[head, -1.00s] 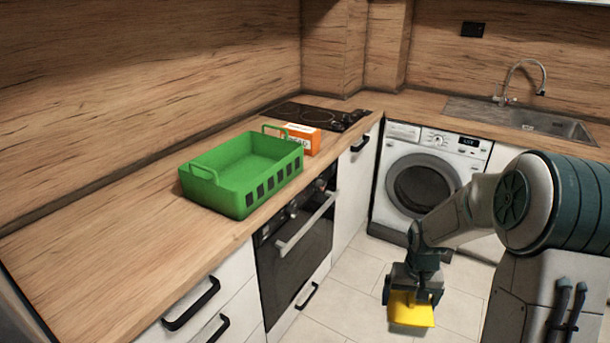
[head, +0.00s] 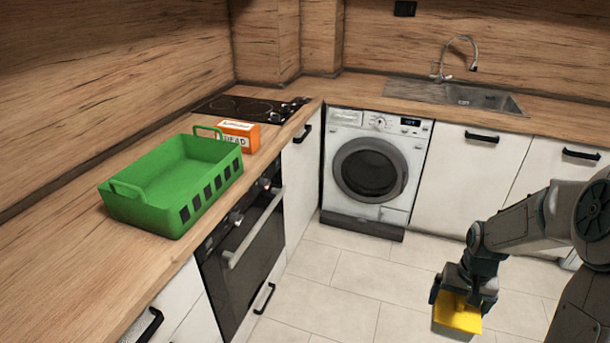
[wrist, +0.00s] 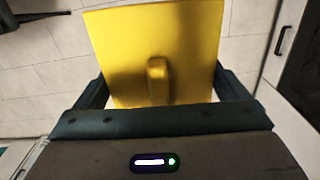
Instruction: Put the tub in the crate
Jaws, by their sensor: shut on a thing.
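The yellow tub (head: 457,315) is in my gripper (head: 459,293), held over the floor at the lower right of the head view. In the wrist view the tub (wrist: 150,30) fills the middle between the two fingers, and my gripper (wrist: 157,90) is shut on it. The green crate (head: 150,210) stands on the wooden counter at the left, with raised handles and a slotted side. Its visible inside is empty. My gripper and the tub are to the right of the crate and well apart from it.
An orange and white box (head: 238,135) stands on the counter just behind the crate. A black hob (head: 252,108) lies beyond it. The oven (head: 240,255) and its handle are below the counter edge. A washing machine (head: 370,170) stands at the back. Floor between is clear.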

